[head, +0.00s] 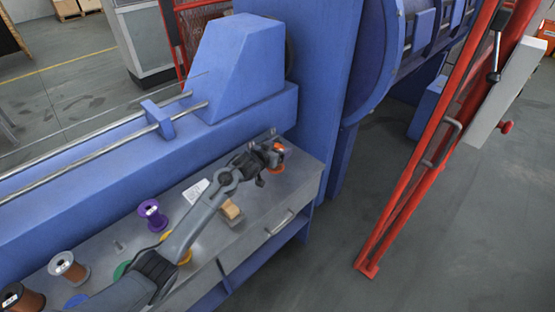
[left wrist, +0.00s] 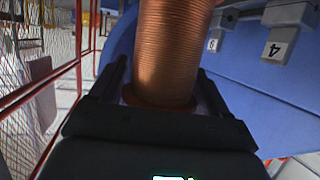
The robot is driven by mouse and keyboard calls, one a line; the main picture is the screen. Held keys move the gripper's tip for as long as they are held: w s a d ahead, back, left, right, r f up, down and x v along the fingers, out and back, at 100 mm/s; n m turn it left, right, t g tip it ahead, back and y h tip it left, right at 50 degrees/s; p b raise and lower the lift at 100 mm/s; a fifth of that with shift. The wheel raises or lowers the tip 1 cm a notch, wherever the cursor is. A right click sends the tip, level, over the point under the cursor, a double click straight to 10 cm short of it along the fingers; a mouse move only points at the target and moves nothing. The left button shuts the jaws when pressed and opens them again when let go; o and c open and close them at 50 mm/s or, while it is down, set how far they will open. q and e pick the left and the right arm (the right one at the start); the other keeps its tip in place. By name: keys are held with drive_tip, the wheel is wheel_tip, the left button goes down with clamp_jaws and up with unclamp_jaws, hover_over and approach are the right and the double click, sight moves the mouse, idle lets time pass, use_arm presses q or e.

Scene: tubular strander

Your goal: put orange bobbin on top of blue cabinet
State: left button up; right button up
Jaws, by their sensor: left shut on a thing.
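My left gripper (head: 268,156) is shut on the orange bobbin (head: 278,149), at the far right end of the grey-topped bench. In the left wrist view the bobbin (left wrist: 165,55) fills the space between the two fingers, its copper wire winding pointing up out of the picture. Most of it is hidden by the gripper in the head view. Blue machine housing (head: 243,65) stands behind the bench, and a blue box-like body (head: 428,108) stands at the right; I cannot tell which is the blue cabinet. My right gripper is not in view.
A red frame (head: 420,165) rises at the right. Grey floor (head: 300,270) is clear in front.

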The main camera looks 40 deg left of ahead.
use_arm(q)
drive_tip(key=shift+f+b, duration=0.95)
drive_tip(key=shift+f, duration=0.95)
drive_tip(key=shift+f, duration=0.1)
drive_tip(key=o, duration=1.5)
drive_tip(key=shift+f, duration=0.2)
drive_tip(key=shift+r, duration=0.15)
